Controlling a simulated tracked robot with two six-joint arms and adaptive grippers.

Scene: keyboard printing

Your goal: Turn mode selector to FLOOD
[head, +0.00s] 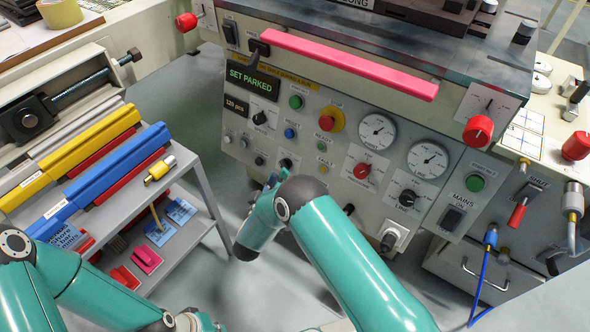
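The control panel (318,110) of the machine faces me, with several knobs, buttons and gauges. I cannot read which knob is the mode selector, and no FLOOD mark is legible. Black knobs sit at the upper left (260,118), low on the panel (287,163) and at the right (407,198). A red knob (362,170) is between the low and right ones. My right gripper (273,180) is just below and left of the low black knob, mostly hidden by my wrist; contact and opening cannot be told. My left gripper (195,320) is partly cut off at the bottom edge.
A pink bar (345,62) runs above the panel. A grey shelf cart (205,190) with yellow and blue bars stands at the left. A white plug (393,235) and a blue hose (482,275) are at the lower right. Grey floor shows between cart and machine.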

